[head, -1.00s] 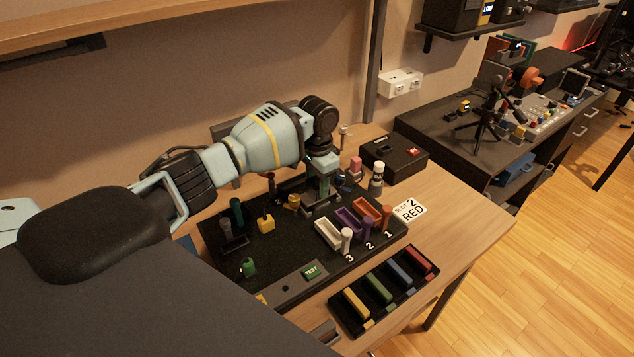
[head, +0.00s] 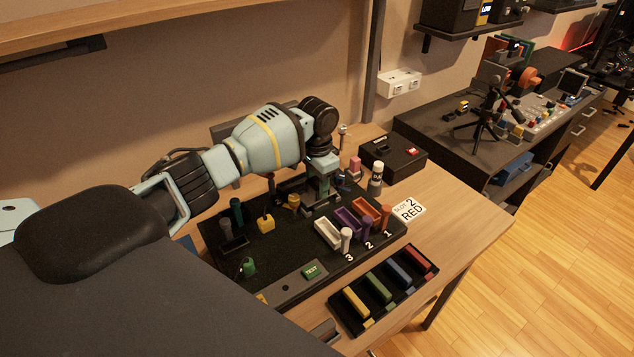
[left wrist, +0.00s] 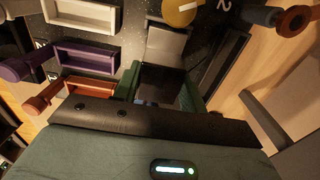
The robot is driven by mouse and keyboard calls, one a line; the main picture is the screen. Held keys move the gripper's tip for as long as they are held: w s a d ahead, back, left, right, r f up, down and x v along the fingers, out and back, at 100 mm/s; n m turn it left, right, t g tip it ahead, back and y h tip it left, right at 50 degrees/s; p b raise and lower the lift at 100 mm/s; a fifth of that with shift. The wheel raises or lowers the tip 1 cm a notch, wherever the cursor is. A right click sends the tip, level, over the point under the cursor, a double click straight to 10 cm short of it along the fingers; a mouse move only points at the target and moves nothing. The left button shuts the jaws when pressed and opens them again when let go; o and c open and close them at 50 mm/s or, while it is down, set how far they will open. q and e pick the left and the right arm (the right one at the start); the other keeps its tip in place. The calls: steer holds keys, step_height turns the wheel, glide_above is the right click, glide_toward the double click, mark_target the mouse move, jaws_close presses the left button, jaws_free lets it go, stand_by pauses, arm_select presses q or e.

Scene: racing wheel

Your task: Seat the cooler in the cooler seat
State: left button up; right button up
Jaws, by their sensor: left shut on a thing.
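My left gripper (head: 322,188) points down over the rear part of the black board (head: 268,262). It is shut on a dark block, which I take to be the cooler (left wrist: 162,82); in the left wrist view the block sits between the two green fingers. A grey flat piece (left wrist: 166,44) shows right beside the block in the left wrist view; it may be part of the cooler or of its seat. The fingers and block hide the cooler seat, so I cannot tell whether the block is seated. My right gripper is not in view.
White (head: 328,233), purple (head: 349,220) and orange (head: 367,208) trays with upright pegs stand close to the gripper. A black tray of coloured bars (head: 386,291) lies in front. A black box (head: 394,157) stands behind right.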

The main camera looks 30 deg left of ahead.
mark_target(317, 182)
arm_select(q)
steer(key=shift+f, duration=0.8)
steer(key=o, duration=1.2)
steer(key=shift+o, duration=0.2)
steer(key=shift+r, duration=3.9)
steer(key=shift+f, duration=0.1)
